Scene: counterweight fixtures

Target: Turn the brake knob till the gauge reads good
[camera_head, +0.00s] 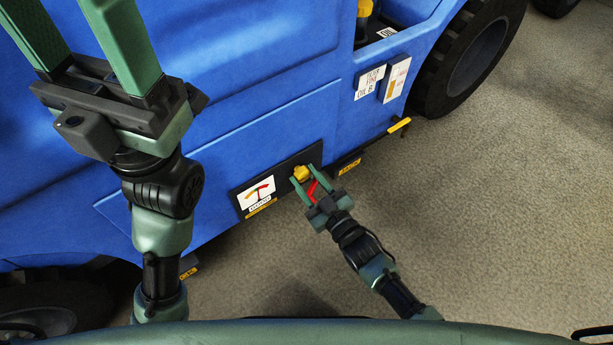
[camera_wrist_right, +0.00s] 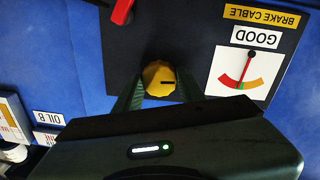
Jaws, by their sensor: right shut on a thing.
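The yellow brake knob (camera_head: 301,173) sits on a black panel on the side of the blue machine. My right gripper (camera_head: 306,174) has its two green fingers on either side of the knob and is shut on it. The wrist view shows the knob (camera_wrist_right: 158,80) between the fingertips, with a dark mark on its face. The gauge (camera_head: 258,192) is beside the knob. In the wrist view the gauge (camera_wrist_right: 250,78) appears upside down; its red needle points at the narrow green band, and the label (camera_wrist_right: 256,37) reads GOOD. My left gripper (camera_head: 82,30) is open and empty, its fingertips out of frame.
A red lever (camera_head: 311,188) is close to my right gripper on the panel; it shows in the wrist view (camera_wrist_right: 122,10). Oil labels (camera_head: 369,82) and a yellow step (camera_head: 399,125) are to the right. The carpeted floor (camera_head: 480,220) at right is clear.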

